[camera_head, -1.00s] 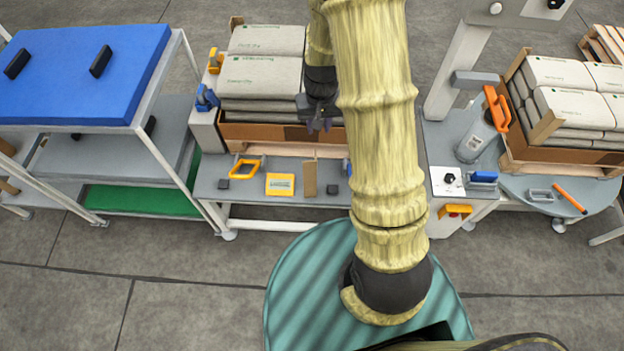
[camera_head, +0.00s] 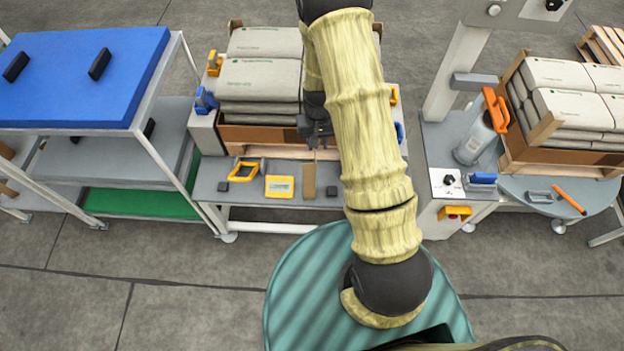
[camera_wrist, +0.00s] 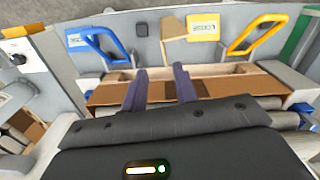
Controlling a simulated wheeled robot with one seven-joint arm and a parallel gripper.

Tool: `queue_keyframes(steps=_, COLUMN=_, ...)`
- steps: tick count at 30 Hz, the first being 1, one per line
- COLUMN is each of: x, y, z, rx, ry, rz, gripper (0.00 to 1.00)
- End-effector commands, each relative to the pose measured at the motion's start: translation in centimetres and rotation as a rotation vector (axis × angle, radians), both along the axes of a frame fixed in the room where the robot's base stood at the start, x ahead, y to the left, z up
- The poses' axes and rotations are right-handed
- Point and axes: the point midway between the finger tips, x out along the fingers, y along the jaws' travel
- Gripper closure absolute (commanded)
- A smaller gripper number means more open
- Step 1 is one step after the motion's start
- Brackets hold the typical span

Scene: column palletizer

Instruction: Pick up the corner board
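The corner board is most likely the narrow flat brown strip (camera_head: 308,181) on the grey bench, between a yellow card and a small dark block. In the wrist view a tan strip (camera_wrist: 173,27) lies just left of the yellow card. My gripper (camera_wrist: 160,70) has its two dark fingers apart with nothing held between them. In the wrist view the fingertips are over the carton's edge and short of the strip. In the head view my gripper (camera_head: 322,143) hangs at the carton's front, behind the strip, with its fingers hard to make out.
Stacked sacks (camera_head: 262,75) stand in a carton behind the bench shelf (camera_head: 225,192). A yellow card (camera_head: 280,187), a yellow-framed tool (camera_head: 245,170) and a blue-framed tool (camera_wrist: 97,42) lie near the strip. A blue-topped rack (camera_head: 80,70) stands left, a grey workstation (camera_head: 430,150) right.

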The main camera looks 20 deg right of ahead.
Motion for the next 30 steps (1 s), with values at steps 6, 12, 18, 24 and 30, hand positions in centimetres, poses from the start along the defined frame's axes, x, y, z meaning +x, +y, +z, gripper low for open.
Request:
queue_keyframes(steps=6, x=-0.1, y=0.0, z=-3.2, rx=0.000, ry=0.004, rz=0.000, gripper=0.71)
queue_keyframes(steps=12, x=-0.1, y=0.0, z=-5.9, rx=0.000, ry=0.003, rz=0.000, gripper=0.71)
queue_keyframes(steps=18, x=-0.1, y=0.0, z=-7.4, rx=0.000, ry=0.002, rz=0.000, gripper=0.71)
queue_keyframes(steps=24, x=0.0, y=0.0, z=-7.4, rx=0.000, ry=0.001, rz=0.000, gripper=0.71)
queue_keyframes(steps=30, x=0.0, y=0.1, z=-7.8, rx=0.000, ry=0.001, rz=0.000, gripper=0.71)
